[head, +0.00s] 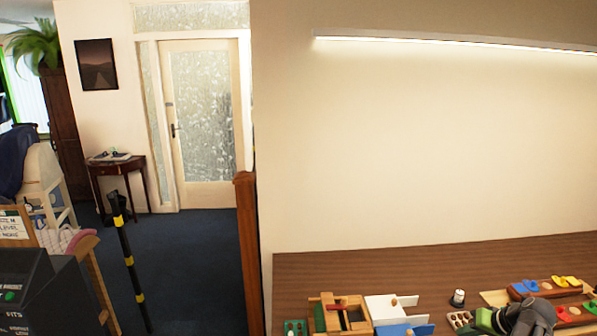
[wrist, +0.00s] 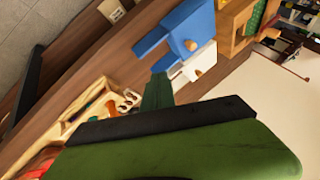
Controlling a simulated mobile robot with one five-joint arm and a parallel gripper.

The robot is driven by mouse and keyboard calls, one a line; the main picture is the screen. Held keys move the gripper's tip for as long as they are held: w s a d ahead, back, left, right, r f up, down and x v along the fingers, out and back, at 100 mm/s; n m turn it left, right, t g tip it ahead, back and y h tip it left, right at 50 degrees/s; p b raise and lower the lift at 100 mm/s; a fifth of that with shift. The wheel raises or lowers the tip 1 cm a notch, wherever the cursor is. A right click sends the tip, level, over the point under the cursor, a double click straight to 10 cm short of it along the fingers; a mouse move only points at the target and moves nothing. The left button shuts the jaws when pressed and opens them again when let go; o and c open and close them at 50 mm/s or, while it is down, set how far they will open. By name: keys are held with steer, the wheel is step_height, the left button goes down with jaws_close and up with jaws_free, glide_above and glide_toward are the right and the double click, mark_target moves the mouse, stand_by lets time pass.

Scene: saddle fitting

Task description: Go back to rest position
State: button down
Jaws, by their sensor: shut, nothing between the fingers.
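My gripper (wrist: 157,92) shows in the wrist view as green fingers that are together, with nothing held between them. In the head view my gripper (head: 486,319) is at the lower right, above the wooden table (head: 420,263), with the dark grey wrist behind it. In the wrist view the fingertips point towards a blue box (wrist: 188,28) and a white box (wrist: 200,62). I cannot tell the exact gap to them. Most of my arm is outside the head view.
In the head view, a wooden box (head: 330,304), the white box (head: 387,307) and the blue box (head: 405,329) stand left of my gripper. A small white-topped knob (head: 458,297) stands behind it. Coloured pieces on boards (head: 545,290) lie right. The table's back strip is clear.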

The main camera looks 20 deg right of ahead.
steer(key=w+a+f+n+g, duration=0.1)
steer(key=w+a, duration=0.3)
steer(key=a, duration=0.3)
steer(key=w+a+f+n+g+y, duration=0.1)
steer(key=w+a, duration=0.2)
steer(key=a, duration=0.4)
steer(key=w+a+f+n+g, duration=0.1)
steer(key=w+a+f, duration=0.1)
steer(key=w+a, duration=0.35)
steer(key=s+a+f+n+g+h+b, duration=0.1)
steer(key=a+f+n+g+h, duration=0.1)
steer(key=a, duration=2.7)
steer(key=shift+n+g+b, duration=0.3)
steer(key=shift+n+g, duration=0.6)
steer(key=shift+g, duration=0.1)
